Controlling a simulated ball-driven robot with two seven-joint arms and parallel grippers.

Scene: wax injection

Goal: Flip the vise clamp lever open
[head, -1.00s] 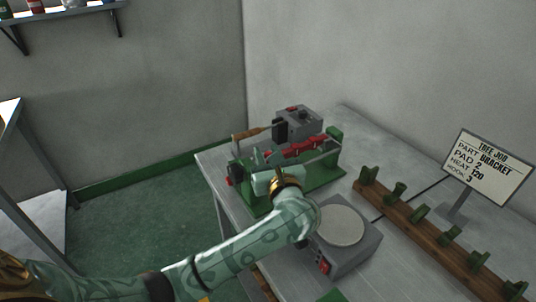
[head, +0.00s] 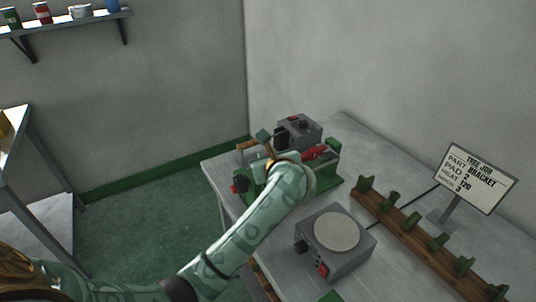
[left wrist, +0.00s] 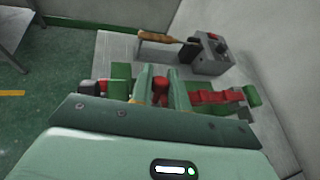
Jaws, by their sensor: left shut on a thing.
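The vise (head: 328,178) is a green fixture with red clamp parts on the far left part of the grey bench. In the left wrist view its red bar (left wrist: 215,97) runs off to the right, with green blocks (left wrist: 122,73) on the left. My left gripper (left wrist: 161,78) is shut on a red piece, seemingly the clamp lever (left wrist: 160,90), which shows between the two pale green fingers. In the head view my left gripper (head: 266,152) is over the vise, and my forearm and wrist hide much of it. My right gripper is in neither view.
A grey box with a wooden-handled tool (left wrist: 212,54) stands behind the vise. Nearer are a grey scale-like unit with a round plate (head: 336,232), a wooden rack with green pegs (head: 412,228) and a job sign (head: 478,178). Walls close the back.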

